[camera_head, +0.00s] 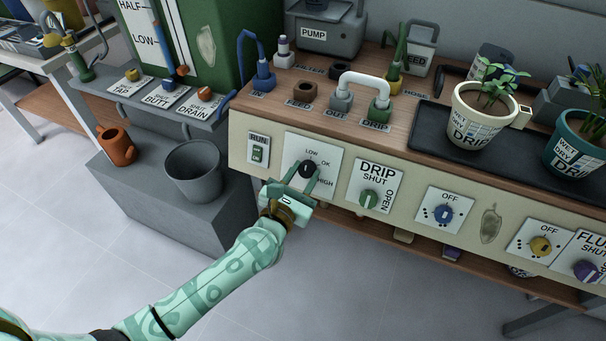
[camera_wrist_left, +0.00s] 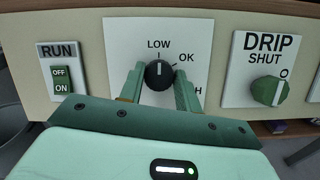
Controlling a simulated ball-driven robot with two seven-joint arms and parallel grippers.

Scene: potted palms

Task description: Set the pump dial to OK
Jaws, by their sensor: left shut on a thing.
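The pump dial is a black knob (camera_head: 307,169) on a white plate (camera_head: 330,158) marked LOW, OK and HIGH, on the front panel of the bench. In the left wrist view the knob (camera_wrist_left: 159,75) has a white mark that points straight up at LOW, with OK to its upper right. My left gripper (camera_head: 306,173) is shut on the knob, one finger on each side. In the left wrist view my left gripper (camera_wrist_left: 159,80) hides most of the word HIGH. My right gripper is not in view.
A RUN switch (camera_head: 258,150) sits left of the dial and a green DRIP knob (camera_head: 369,199) sits right of it. Blue (camera_head: 444,213) and yellow (camera_head: 541,245) knobs are further right. A grey bucket (camera_head: 194,171) stands left. The floor in front is clear.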

